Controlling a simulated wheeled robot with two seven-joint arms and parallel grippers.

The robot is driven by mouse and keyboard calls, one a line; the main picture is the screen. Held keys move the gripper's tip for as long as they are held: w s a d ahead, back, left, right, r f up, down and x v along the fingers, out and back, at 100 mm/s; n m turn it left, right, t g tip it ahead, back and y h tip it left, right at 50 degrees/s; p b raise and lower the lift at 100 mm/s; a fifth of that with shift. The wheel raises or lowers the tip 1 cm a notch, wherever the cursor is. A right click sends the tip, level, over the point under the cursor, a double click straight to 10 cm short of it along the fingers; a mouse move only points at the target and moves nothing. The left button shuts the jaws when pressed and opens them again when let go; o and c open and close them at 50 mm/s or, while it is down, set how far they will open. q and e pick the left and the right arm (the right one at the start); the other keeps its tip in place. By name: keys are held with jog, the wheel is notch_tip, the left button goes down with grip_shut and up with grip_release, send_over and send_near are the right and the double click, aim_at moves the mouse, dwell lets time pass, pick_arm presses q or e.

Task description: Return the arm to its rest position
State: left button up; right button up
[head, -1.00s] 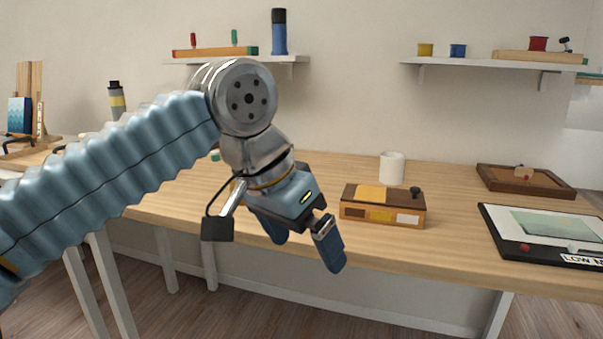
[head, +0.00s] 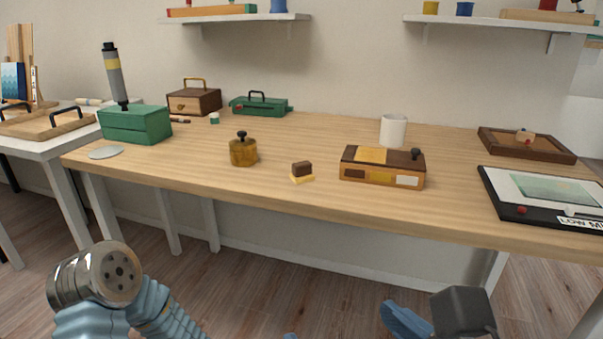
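My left arm (head: 110,275) is low at the bottom left of the head view, in front of the desk and apart from it. Its grey metal joint and blue ribbed sleeve show, and its gripper end is below the picture edge. At the bottom right, part of my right gripper (head: 405,320) shows: a blue finger beside a dark grey block. Its grasp is cut off, so I cannot tell whether it is open. A sliver of blue shows at the bottom middle; I cannot tell which gripper it belongs to. I see nothing held.
Open floor (head: 250,285) lies in front.

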jog(key=w+d+f+n+g+h, duration=0.1)
jog(key=w+f+n+h, duration=0.1)
jog(key=w+f+n, duration=0.65)
jog(key=w+f+n+h, duration=0.1)
jog(key=w+f+n, duration=0.3)
jog(key=w+f, duration=0.85)
jog(key=w+d+f+n+g, duration=0.15)
jog(key=f+n, duration=0.25)
jog(key=f, duration=0.4)
jog(key=w+d+f+n+g, duration=0.15)
jog(key=f+n, duration=0.25)
jog(key=f, duration=0.4)
pick_arm(q)
jog(key=s+a+f+n+y, duration=0.1)
jog(key=s+a+f, duration=0.2)
jog(key=s, duration=0.3)
jog(key=shift+a+f, duration=0.25)
jog(key=shift+f, duration=0.1)
pick_arm(e)
jog(key=s+d+f+n+g+y, duration=0.1)
jog(key=s+f+n+g, duration=0.3)
jog(key=s+f, duration=0.3)
jog(key=s+d+f+n+g+y, duration=0.1)
jog(key=s+f+n+g, duration=0.3)
jog(key=f, duration=0.9)
jog(key=s+n, duration=0.2)
jog(key=s, duration=0.2)
jog(key=shift+s+f+y, duration=0.15)
jog(key=shift+s+y, duration=0.05)
jog(key=shift+y, duration=0.1)
